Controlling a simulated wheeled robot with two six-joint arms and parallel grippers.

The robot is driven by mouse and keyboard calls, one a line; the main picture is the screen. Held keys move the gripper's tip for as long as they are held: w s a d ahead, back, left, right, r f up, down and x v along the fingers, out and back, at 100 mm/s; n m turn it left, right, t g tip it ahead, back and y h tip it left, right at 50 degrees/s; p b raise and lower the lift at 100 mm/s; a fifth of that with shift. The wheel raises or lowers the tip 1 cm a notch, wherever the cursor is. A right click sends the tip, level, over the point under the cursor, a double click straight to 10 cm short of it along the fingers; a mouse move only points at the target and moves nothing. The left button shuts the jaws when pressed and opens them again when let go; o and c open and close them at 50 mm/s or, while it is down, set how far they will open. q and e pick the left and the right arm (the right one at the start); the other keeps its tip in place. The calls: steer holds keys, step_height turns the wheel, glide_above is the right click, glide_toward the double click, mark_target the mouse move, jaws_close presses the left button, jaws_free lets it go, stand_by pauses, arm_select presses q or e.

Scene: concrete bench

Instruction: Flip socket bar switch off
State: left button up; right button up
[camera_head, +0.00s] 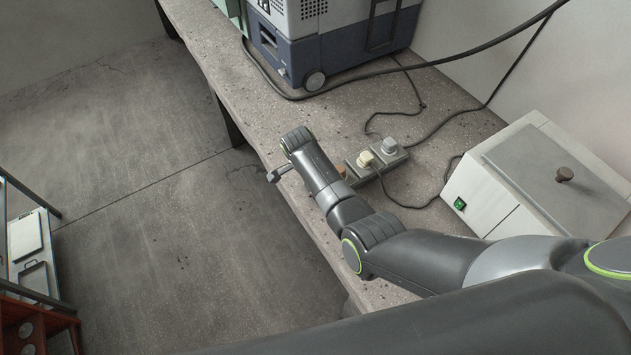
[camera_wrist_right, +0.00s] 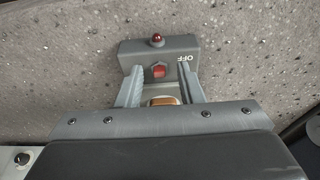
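The grey socket bar (camera_head: 391,154) lies on the bench with plugs in it; my right arm hides its near end in the head view. The right wrist view shows the end of the socket bar (camera_wrist_right: 184,44), with a dark red lamp, an OFF mark and a red switch (camera_wrist_right: 159,71). My right gripper (camera_wrist_right: 158,77) is open, its fingers on either side of the switch. I cannot tell whether they touch the bar or which way the switch is tipped. A small orange-brown piece shows between the fingers. My left gripper is not in view.
A white plug (camera_head: 366,159) and a grey plug (camera_head: 389,145) sit in the bar, with black cables trailing over the bench. A white lidded box (camera_head: 545,180) stands to the right, a grey-blue machine (camera_head: 335,45) at the back. The bench edge runs along the left.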

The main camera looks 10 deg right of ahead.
steer(key=v, duration=1.7)
steer(key=shift+r, duration=0.15)
steer(key=shift+s+a, duration=0.1)
